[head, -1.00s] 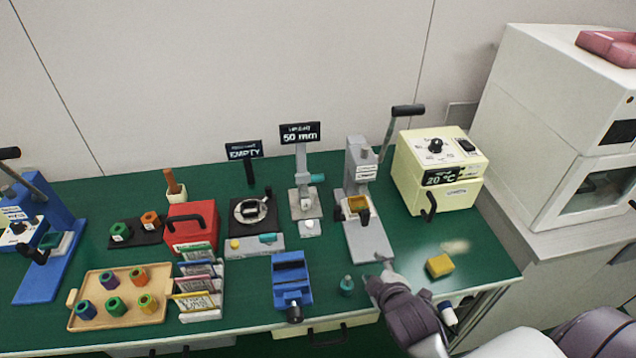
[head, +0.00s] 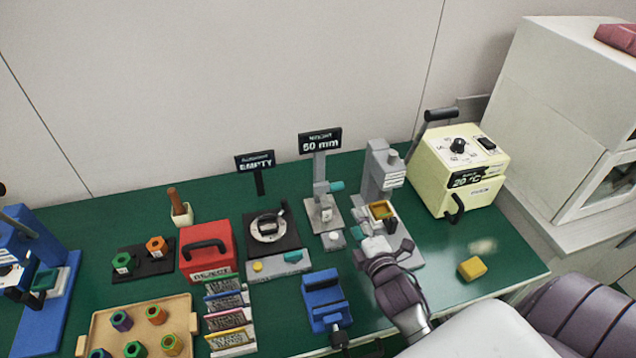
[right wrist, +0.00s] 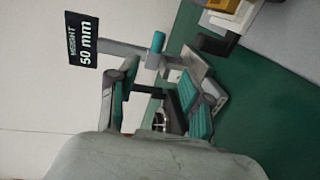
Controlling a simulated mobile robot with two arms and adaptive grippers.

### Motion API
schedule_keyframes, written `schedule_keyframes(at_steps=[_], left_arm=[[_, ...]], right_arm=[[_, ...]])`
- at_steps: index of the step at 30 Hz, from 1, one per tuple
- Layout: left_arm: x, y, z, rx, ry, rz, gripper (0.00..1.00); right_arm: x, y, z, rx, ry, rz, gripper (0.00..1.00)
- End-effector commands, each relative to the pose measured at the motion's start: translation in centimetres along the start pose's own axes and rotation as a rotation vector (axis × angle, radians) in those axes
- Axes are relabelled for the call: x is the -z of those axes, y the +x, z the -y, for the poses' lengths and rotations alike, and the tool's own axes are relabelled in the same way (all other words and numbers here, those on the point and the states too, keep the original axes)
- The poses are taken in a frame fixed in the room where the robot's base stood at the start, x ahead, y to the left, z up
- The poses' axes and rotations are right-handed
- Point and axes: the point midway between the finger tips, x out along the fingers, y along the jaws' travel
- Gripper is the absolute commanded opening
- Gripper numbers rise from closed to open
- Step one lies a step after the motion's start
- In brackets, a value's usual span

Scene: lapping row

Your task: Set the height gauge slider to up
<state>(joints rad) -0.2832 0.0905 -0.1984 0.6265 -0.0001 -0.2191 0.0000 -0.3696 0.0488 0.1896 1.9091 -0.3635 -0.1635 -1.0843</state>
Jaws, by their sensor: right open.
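The height gauge is a grey upright post (head: 319,167) on a grey base, with a black sign (head: 320,141) reading 50 mm on top. Its slider has a teal knob (head: 336,186), low on the post and pointing right. The right wrist view shows the gauge sideways, with the sign (right wrist: 83,40) at left and the teal knob (right wrist: 158,42) beyond my fingers. My right gripper (head: 362,245) is open and empty, in front of the gauge and to its lower right, apart from the knob. Its teal-padded fingers (right wrist: 160,97) spread in the wrist view. My left gripper is not in view.
A grey lever press (head: 378,170) stands right of the gauge, close to my right gripper and partly behind it. A round dial fixture (head: 268,227) with an EMPTY sign is at left. A blue vise (head: 323,300) and yellow block (head: 472,268) lie nearer the front.

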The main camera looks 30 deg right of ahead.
Motion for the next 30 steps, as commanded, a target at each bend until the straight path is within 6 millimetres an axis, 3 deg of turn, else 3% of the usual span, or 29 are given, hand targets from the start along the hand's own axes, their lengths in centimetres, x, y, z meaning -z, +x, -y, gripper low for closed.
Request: schedule_keyframes(at_steps=[7,12,16,24,30], left_arm=[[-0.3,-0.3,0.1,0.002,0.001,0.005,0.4],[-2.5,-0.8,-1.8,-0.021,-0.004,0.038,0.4],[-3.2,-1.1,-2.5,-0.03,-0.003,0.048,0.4],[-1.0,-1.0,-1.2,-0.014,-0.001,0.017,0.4],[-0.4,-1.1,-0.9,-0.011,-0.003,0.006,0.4]], right_arm=[[-0.1,2.0,-0.2,-0.007,-0.01,-0.001,0.5],[0.0,5.5,-0.3,-0.008,-0.008,-0.001,0.5],[0.0,8.3,-0.3,-0.007,-0.009,-0.001,0.5],[0.0,12.7,-0.1,-0.005,-0.008,-0.001,0.5],[0.0,13.8,-0.1,-0.005,-0.008,-0.001,0.5]])
